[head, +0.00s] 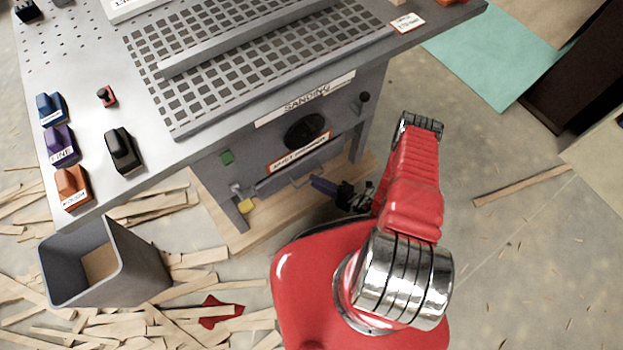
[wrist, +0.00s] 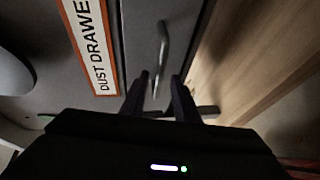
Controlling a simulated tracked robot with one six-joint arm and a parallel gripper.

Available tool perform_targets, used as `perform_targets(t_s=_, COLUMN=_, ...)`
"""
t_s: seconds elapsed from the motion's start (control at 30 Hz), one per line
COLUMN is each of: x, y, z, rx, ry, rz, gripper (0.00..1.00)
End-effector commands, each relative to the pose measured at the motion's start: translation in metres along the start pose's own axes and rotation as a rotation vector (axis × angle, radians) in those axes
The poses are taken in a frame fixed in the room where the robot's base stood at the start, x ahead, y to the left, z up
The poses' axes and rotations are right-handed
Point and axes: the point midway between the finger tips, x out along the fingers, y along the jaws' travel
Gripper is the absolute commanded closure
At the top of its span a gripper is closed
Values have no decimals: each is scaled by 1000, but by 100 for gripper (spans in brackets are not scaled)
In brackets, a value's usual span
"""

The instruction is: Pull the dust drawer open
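The dust drawer (wrist: 138,30) is a grey front under the sanding table, with an orange-bordered "DUST DRAWER" label (wrist: 90,45) beside it in the wrist view. The label also shows in the head view (head: 298,152). A slim metal bar handle (wrist: 163,45) stands out from the drawer front. My gripper (wrist: 160,78) is open, its two dark fingers pointing at the drawer. The near end of the handle shows between the fingers; I cannot tell whether they touch it. In the head view my gripper (head: 322,186) is low in front of the drawer, partly hiding it.
The grey sanding table (head: 75,80) stands above the drawer, carrying several coloured blocks. A wooden base board (head: 270,225) lies below the drawer. A grey bin (head: 140,265) and scattered wood strips are at left. The floor at right is mostly clear.

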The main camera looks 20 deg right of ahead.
Motion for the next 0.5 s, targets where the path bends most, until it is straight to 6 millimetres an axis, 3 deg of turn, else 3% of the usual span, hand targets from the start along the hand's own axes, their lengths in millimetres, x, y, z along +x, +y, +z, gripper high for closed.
perform_targets(t_s=0.3, x=30, y=0, z=-1, rx=0, ry=3, rz=-1, gripper=72)
perform_targets(t_s=0.5, x=37, y=0, z=-1, rx=0, ry=2, rz=0, gripper=72)
